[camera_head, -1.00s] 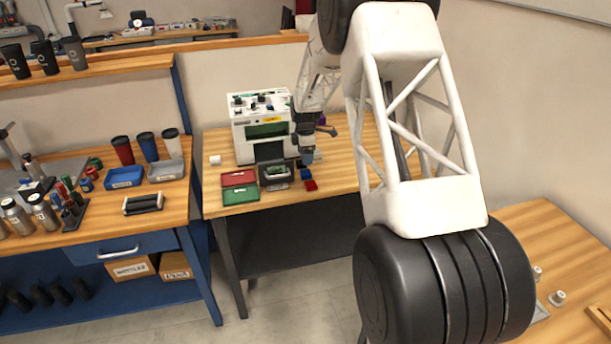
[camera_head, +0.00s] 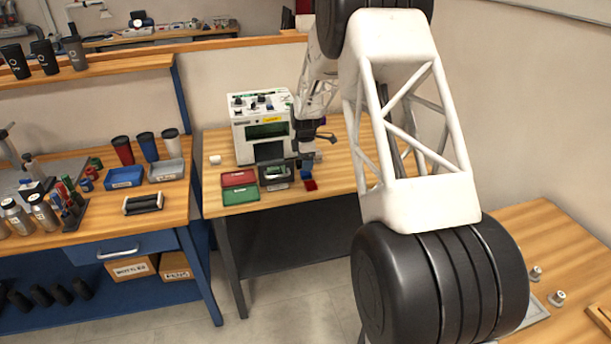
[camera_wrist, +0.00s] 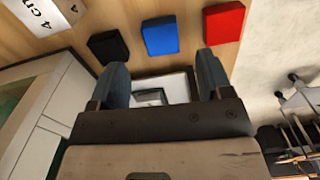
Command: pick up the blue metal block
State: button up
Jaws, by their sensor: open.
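The blue metal block (camera_wrist: 160,36) lies on the wooden table in the wrist view, between a black block (camera_wrist: 107,46) and a red block (camera_wrist: 223,22). In the wrist view the blue block shows beyond the fingertips, roughly centred across the gap. The red block also shows in the head view (camera_head: 311,185), in front of the blue one.
The white laser marker (camera_head: 245,133) stands close to the left of my gripper. A red tray (camera_head: 238,178) and a green tray (camera_head: 240,195) lie on the table's left part. A label sheet (camera_wrist: 42,14) lies left of the blocks. Table right of the blocks looks clear.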

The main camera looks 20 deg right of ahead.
aim_at(306, 174)
jog(key=shift+s+f, duration=0.1)
jog(key=shift+f, duration=2.5)
jog(key=c, duration=1)
